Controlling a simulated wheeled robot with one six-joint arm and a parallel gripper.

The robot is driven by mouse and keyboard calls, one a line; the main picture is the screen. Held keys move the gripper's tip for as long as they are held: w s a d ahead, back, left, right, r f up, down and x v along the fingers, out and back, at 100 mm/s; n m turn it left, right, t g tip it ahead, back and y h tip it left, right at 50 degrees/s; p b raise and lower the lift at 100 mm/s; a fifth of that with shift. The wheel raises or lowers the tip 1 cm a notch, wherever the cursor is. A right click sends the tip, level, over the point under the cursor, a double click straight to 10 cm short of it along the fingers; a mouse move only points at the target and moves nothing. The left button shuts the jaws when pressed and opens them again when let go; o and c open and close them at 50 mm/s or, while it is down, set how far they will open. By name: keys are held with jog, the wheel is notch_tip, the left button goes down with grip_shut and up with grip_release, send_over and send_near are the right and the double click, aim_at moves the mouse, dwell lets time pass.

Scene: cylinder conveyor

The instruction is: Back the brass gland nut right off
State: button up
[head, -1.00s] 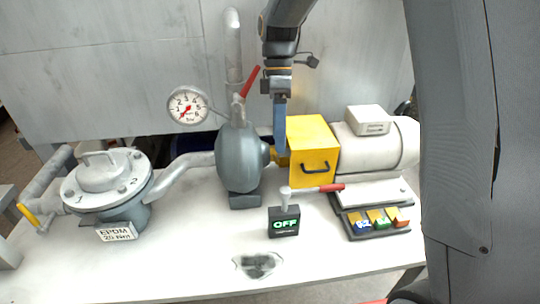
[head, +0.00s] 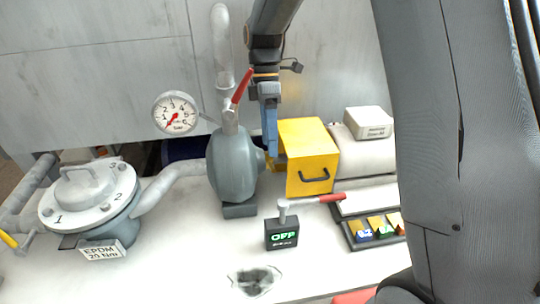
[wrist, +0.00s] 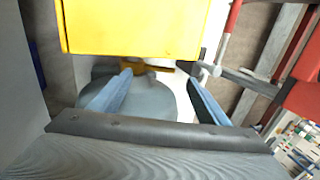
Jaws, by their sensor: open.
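The brass gland nut (wrist: 148,69) shows in the wrist view as a brass-coloured band between the grey pump body and the yellow box. In the head view only a small brass-yellow patch (head: 279,163) shows there, mostly hidden by my gripper. The grey pump (head: 233,165) stands left of it; its rounded end shows in the wrist view (wrist: 150,103). My gripper (wrist: 160,78) points down with its two blue fingers apart. In the wrist view the nut appears just beyond and between the fingertips. I cannot tell whether either finger touches it.
The yellow box (head: 307,160) with a black handle is close right of my gripper. A red-handled lever (head: 242,88) rises above the pump, near the arm. A gauge (head: 175,113), flanged vessel (head: 88,195), "OFF" box (head: 282,233) and block tray (head: 376,231) stand around. A dark stain (head: 254,281) marks the bench.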

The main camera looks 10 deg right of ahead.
aim_at(271, 164)
jog(key=shift+p+x, duration=0.65)
jog(key=shift+x, duration=2.2)
jog(key=shift+c, duration=0.3)
